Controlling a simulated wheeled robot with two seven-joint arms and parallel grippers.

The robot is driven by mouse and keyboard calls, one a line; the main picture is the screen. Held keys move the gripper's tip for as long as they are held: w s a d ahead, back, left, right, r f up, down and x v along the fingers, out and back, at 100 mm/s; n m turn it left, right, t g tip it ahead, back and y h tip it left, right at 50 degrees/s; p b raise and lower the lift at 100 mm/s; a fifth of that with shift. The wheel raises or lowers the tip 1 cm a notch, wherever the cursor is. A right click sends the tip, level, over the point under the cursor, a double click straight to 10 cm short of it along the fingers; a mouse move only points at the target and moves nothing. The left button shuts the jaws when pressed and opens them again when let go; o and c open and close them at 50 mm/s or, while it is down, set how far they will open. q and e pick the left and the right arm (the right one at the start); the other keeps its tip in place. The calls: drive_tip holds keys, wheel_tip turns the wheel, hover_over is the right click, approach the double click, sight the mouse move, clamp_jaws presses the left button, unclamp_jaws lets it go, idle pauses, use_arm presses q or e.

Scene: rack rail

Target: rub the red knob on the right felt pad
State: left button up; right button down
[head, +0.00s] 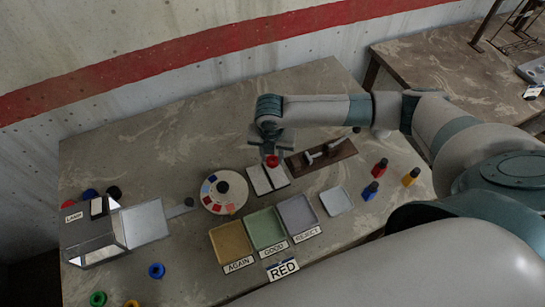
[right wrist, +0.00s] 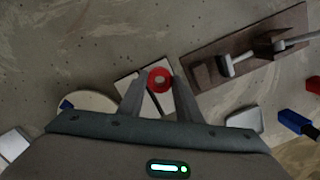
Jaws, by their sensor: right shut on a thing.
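My right gripper (head: 271,148) comes in over the middle of the table, pointing down. I cannot tell whether the knob touches the right pad. My left gripper is not in view.
A brown rack with grey handles (head: 322,156) stands close right of the pads. A round colour dial (head: 223,192) is to the left. AGAIN (head: 231,241), GOOD (head: 266,229) and REJECT (head: 297,215) trays are in front. A lamp box (head: 95,237) stands far left.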

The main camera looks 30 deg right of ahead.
drive_tip(key=shift+r, duration=2.45)
